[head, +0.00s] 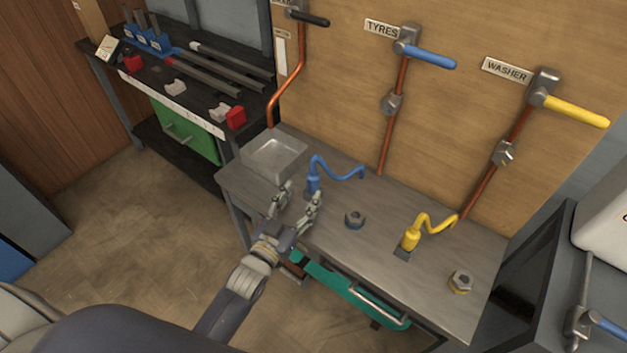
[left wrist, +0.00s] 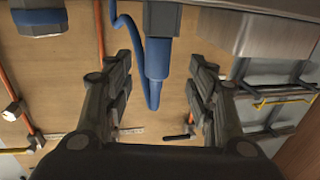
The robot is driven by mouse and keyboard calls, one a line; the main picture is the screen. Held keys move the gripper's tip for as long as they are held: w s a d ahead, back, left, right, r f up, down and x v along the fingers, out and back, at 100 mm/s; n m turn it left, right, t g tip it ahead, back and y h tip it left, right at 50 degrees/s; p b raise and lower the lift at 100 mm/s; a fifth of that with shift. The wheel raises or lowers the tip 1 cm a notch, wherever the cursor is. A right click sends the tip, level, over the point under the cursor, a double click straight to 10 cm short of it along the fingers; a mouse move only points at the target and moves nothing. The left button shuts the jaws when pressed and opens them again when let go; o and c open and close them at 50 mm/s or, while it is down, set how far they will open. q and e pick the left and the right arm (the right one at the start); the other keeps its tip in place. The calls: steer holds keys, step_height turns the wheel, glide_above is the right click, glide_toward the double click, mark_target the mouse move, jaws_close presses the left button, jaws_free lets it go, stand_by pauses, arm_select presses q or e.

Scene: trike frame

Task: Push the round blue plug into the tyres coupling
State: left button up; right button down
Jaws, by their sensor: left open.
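The round blue plug (head: 313,186) stands upright at the bench's back left, its thin blue hose bending right. In the left wrist view, which is upside down, the plug (left wrist: 157,58) shows between the fingers, below a grey block. My left gripper (head: 299,193) is open, its fingers apart around or just before the plug; contact cannot be told. A grey hex fitting with a blue ring (head: 354,219) sits on the bench right of the plug. Above, the TYRES sign (head: 382,28) marks a blue-handled valve (head: 428,57) on a copper pipe. My right gripper is not in view.
A metal tray (head: 274,157) lies left of the plug. A yellow plug (head: 411,238) and a yellow-ringed hex fitting (head: 461,282) stand farther right on the bench. A green drawer or case (head: 350,291) is under the front edge. Bench surface between the fittings is clear.

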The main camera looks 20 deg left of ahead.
mark_target(310, 186)
arm_select(q)
steer(key=shift+w+d, duration=0.15)
steer(key=shift+w, duration=0.8)
steer(key=w, duration=0.2)
steer(key=w+d+p, duration=0.1)
steer(key=w, duration=0.1)
steer(key=shift+w, duration=0.35)
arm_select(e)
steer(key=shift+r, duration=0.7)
arm_select(q)
steer(key=shift+s, duration=0.1)
steer(key=c, duration=1.2)
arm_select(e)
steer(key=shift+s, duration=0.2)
